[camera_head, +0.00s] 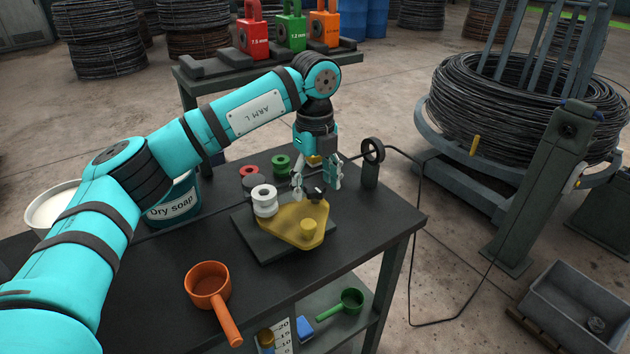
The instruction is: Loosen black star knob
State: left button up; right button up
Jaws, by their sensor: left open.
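The black star knob (314,192) is small and dark and sits at the back edge of a yellow plate (290,228) on a dark base block (262,250). My left gripper (316,185) is open and points down over the knob, with one pale finger on each side of it. I cannot tell whether the fingers touch the knob. The gripper hides part of the knob's surroundings. My right gripper is not in view.
A ring guide (372,152) with wire stands close right of my gripper. Red and green rollers (281,165) lie behind.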

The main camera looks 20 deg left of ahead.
aim_at(315, 187)
pick_arm(q)
notch_tip(315, 187, up, 12)
dwell(0.5)
dwell(0.3)
